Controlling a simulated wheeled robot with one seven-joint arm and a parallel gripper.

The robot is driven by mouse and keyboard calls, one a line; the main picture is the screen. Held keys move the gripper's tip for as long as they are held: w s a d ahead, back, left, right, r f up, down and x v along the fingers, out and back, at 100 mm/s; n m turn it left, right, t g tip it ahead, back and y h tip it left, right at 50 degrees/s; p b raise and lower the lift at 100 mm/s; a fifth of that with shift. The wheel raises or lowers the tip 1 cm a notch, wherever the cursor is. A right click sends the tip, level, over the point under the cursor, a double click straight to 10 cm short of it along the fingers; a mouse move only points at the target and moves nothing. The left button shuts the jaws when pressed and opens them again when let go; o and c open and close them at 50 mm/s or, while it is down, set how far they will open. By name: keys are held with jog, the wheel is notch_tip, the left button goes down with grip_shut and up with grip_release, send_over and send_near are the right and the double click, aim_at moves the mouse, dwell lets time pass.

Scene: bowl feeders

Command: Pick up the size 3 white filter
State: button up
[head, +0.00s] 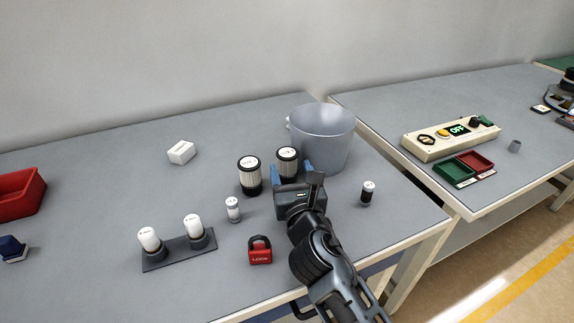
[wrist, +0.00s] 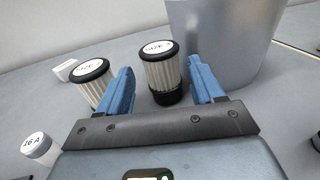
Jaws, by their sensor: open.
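A white pleated filter with black ends (head: 287,162) stands upright on the table beside the grey bucket. Its top label appears to read SIZE 3 in the wrist view (wrist: 162,72). My gripper (wrist: 160,75) is open, with one blue finger on each side of this filter; I cannot tell whether either finger touches it. In the head view my gripper (head: 292,173) partly hides its lower part. A second, similar white filter (head: 249,176) stands just to the left, outside the left finger in the wrist view (wrist: 92,83); its label is hard to read.
A grey bucket (head: 325,140) stands close behind and right of the filter. A small white cylinder (head: 233,210), red padlock (head: 260,250), and dark-bodied cylinder (head: 368,194) stand nearby. A black holder (head: 170,258) with two white cylinders and a white box (head: 181,152) lie left.

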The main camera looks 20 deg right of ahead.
aim_at(289, 165)
jog(key=x, duration=0.3)
jog(key=shift+w+f, duration=0.1)
jog(key=c, duration=0.8)
jog(key=shift+c, duration=0.2)
